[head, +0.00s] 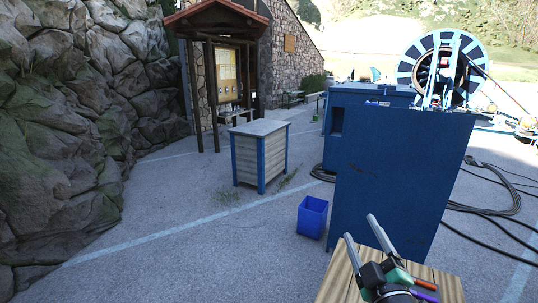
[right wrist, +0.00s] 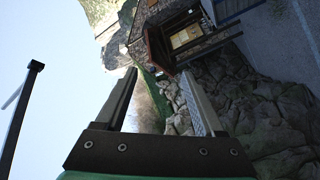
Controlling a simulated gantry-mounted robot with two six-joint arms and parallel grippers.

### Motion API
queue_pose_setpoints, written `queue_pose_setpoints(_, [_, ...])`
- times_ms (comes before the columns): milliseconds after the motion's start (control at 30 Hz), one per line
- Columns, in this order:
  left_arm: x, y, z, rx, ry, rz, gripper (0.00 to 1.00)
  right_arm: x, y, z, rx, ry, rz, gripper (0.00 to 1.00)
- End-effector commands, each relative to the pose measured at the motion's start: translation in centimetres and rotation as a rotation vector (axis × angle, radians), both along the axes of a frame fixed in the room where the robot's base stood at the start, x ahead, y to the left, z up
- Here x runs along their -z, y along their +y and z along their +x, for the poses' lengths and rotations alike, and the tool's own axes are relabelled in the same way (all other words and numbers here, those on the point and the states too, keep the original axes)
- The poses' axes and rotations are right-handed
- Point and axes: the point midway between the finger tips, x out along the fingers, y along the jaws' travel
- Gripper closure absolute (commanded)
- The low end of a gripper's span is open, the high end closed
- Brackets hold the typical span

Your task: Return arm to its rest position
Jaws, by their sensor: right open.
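My right gripper (head: 359,227) is at the bottom of the head view, over or beside a slatted wooden surface (head: 336,284). Its two grey fingers point up and to the left, apart, with nothing between them. In the right wrist view the same gripper (right wrist: 158,72) is open and empty, with sky, rocks and a tilted kiosk beyond the fingers. My left gripper is not in view.
A blue bin (head: 312,216) stands on the ground left of the cabinet. A grey-topped counter (head: 258,160) is farther back. Black cables (head: 497,205) lie at right. Small purple (head: 424,296) and orange (head: 425,284) items show beside the gripper. Open paving lies at left.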

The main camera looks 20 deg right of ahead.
Motion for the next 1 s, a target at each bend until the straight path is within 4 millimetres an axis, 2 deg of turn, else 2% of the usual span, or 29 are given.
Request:
queue_pose_setpoints(33, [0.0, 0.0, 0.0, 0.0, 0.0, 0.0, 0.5, -3.9, 3.0, 0.4, -0.072, -0.098, 0.023, 0.29])
queue_pose_setpoints(167, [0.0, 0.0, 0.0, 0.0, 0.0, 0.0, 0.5, -13.1, 10.1, -0.8, -0.272, -0.342, 0.126, 0.29])
queue_pose_setpoints(200, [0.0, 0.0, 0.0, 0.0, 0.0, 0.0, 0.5, -15.8, 12.1, -1.8, -0.342, -0.419, 0.167, 0.29])
queue_pose_setpoints(267, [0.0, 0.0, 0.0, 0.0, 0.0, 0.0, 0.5, -19.8, 14.7, -3.8, -0.449, -0.534, 0.238, 0.29])
queue_pose_setpoints(300, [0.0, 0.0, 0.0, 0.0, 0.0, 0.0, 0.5, -22.2, 16.1, -5.4, -0.52, -0.608, 0.288, 0.29])
queue_pose_setpoints(400, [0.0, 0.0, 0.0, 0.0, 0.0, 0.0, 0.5, -26.7, 17.6, -9.9, -0.704, -0.777, 0.452, 0.29])
queue_pose_setpoints(467, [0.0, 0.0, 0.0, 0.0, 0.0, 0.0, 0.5, -26.9, 18.1, -11.1, -0.808, -0.809, 0.579, 0.29])
queue_pose_setpoints(567, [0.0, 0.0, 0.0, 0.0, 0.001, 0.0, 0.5, -26.9, 18.4, -11.1, -0.878, -0.816, 0.707, 0.29])
queue_pose_setpoints(800, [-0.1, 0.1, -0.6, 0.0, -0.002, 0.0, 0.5, -26.9, 18.4, -11.6, -0.891, -0.821, 0.743, 0.29])
queue_pose_setpoints(867, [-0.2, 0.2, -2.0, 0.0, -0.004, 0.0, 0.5, -27.0, 18.6, -13.0, -0.891, -0.822, 0.743, 0.29])
queue_pose_setpoints(933, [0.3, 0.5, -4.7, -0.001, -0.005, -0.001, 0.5, -26.5, 18.8, -15.6, -0.891, -0.822, 0.742, 0.29])
queue_pose_setpoints(967, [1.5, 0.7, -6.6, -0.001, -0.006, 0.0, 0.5, -25.3, 19.1, -17.5, -0.891, -0.822, 0.742, 0.29])
queue_pose_setpoints(1000, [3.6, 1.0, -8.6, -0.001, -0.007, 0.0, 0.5, -23.2, 19.3, -19.5, -0.891, -0.822, 0.742, 0.29])
